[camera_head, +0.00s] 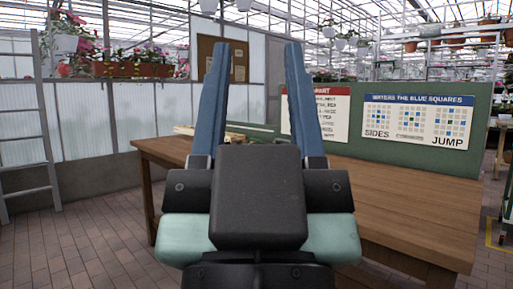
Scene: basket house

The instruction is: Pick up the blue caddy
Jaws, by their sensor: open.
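My gripper (249,98) points away from the camera in the middle of the view, with its two blue fingers spread wide apart and nothing between them. It covers part of the wooden table (405,205) behind it. I see no blue caddy in this view. Part of the tabletop is hidden behind my gripper.
A green panel (440,165) with posters (418,120) stands along the table's back edge. Some thin light wooden pieces (207,133) lie at the table's far left. A ladder (22,140) leans at the left. The brick floor (85,240) at left is clear.

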